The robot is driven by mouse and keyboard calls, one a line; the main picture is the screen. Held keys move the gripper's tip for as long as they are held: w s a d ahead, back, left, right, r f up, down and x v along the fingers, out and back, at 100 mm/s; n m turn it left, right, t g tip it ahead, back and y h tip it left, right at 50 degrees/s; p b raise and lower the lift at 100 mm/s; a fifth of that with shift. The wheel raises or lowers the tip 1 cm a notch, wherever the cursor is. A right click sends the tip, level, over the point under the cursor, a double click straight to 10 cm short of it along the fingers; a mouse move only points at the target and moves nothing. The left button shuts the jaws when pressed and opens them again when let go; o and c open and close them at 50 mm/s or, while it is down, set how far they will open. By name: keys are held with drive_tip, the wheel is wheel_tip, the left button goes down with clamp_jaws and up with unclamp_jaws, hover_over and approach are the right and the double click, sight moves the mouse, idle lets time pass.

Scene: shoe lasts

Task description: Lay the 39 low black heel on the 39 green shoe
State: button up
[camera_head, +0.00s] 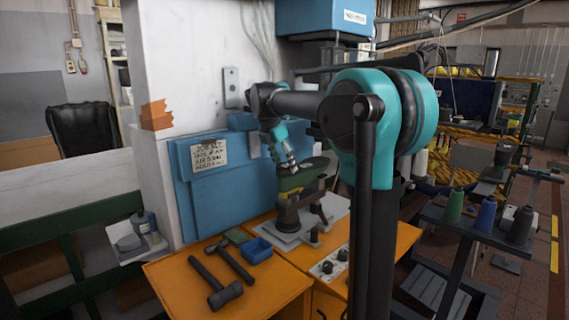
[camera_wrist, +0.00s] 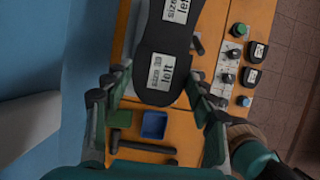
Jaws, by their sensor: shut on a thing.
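The green shoe (camera_head: 293,183) sits sole-up on a post on the workbench in the head view, its dark sole facing up. In the wrist view its black sole (camera_wrist: 168,38) carries a label ending in "left". The low black heel (camera_wrist: 148,91), labelled "size 39 left", is between the fingers of my gripper (camera_wrist: 158,88), at the heel end of the sole. I cannot tell whether it touches the sole. In the head view my gripper (camera_head: 289,162) points down over the shoe, and the heel is not clear there. Most of the shoe's green side is hidden from the wrist.
A blue tray (camera_head: 257,250), a green pad (camera_head: 236,237) and hammers (camera_head: 222,293) lie on the orange workbench. A control panel with knobs (camera_head: 329,266) is at its right. A blue panel (camera_head: 225,185) stands behind. Labelled black pieces (camera_wrist: 250,76) lie right of the knobs.

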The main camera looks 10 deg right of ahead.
drive_tip(key=shift+f, duration=0.15)
drive_tip(key=o, duration=1.2)
drive_tip(key=shift+o, duration=0.2)
drive_tip(key=v, duration=1.2)
